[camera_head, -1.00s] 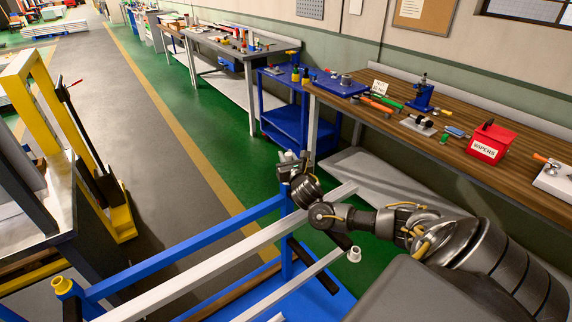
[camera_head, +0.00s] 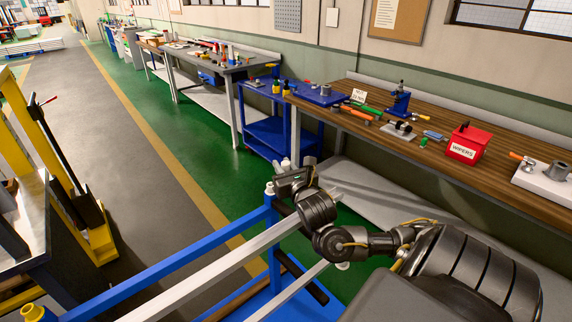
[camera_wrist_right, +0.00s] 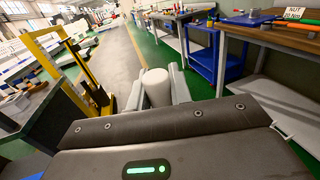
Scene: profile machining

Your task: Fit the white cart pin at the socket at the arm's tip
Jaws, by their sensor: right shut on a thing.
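My right gripper (camera_head: 292,178) is shut on a white round pin. The pin's top (camera_head: 286,163) shows just above the fingers in the head view. In the right wrist view the pin (camera_wrist_right: 157,88) stands as a white cylinder between the fingers. The gripper is above the blue-framed cart (camera_head: 185,258), near its far corner post. That post carries a white fitting (camera_head: 270,188), just left of and below the gripper. A second white fitting (camera_head: 342,266) shows partly behind my right arm. I cannot tell which one is the socket. My left gripper is out of view.
A yellow fitting (camera_head: 35,312) tops the cart's near left corner. A white rail (camera_head: 215,268) runs along the cart. A wooden workbench (camera_head: 350,125) with tools and a red wipers box (camera_head: 466,144) stands behind. The grey aisle (camera_head: 110,130) is open to the left.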

